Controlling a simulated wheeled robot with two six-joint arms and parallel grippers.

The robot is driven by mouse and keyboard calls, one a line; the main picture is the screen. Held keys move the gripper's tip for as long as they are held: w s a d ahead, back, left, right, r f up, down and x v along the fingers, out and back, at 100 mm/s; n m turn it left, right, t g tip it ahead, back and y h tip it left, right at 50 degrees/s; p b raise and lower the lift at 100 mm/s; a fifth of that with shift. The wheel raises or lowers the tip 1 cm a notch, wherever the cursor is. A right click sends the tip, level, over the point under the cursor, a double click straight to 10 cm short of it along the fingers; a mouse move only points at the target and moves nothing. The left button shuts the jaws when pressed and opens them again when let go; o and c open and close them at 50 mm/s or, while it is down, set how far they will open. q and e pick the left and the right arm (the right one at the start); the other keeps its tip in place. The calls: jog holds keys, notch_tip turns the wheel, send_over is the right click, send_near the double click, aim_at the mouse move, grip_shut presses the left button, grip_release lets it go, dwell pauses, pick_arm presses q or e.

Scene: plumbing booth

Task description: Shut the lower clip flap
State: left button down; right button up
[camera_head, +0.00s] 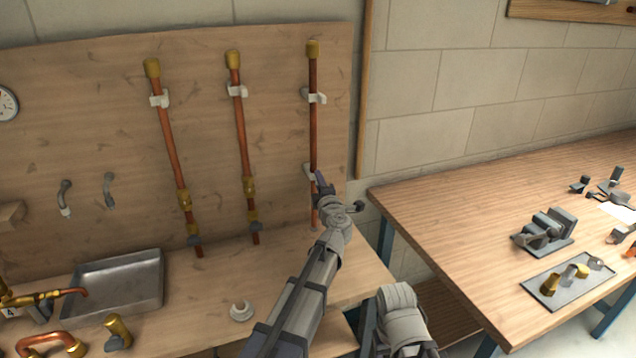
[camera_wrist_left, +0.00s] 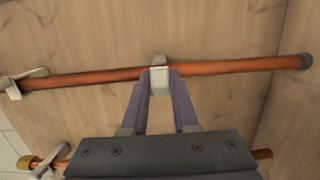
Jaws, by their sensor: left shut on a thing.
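The rightmost copper pipe (camera_head: 313,130) stands upright on the wooden back panel, with a brass cap on top. A white upper clip (camera_head: 315,97) and a white lower clip (camera_head: 309,171) are on it. My left gripper (camera_head: 320,180) is at the lower clip and partly covers it. In the left wrist view, the pipe (camera_wrist_left: 230,67) runs across the picture. The left gripper's fingers (camera_wrist_left: 160,80) are on either side of the white lower clip (camera_wrist_left: 159,76), shut on it. The flap's exact angle is hard to tell. My right gripper is not in view.
Two more clipped copper pipes (camera_head: 241,130) stand to the left. A metal tray (camera_head: 115,283) and a white ring-shaped fitting (camera_head: 241,311) are on the bench below. A second wooden table (camera_head: 455,215) with tools stands at the right.

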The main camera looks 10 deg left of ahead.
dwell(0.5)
pick_arm(q)
jog(key=c, duration=0.7)
grip_release()
jog(key=shift+v, duration=3.85)
jog(key=shift+d, duration=0.1)
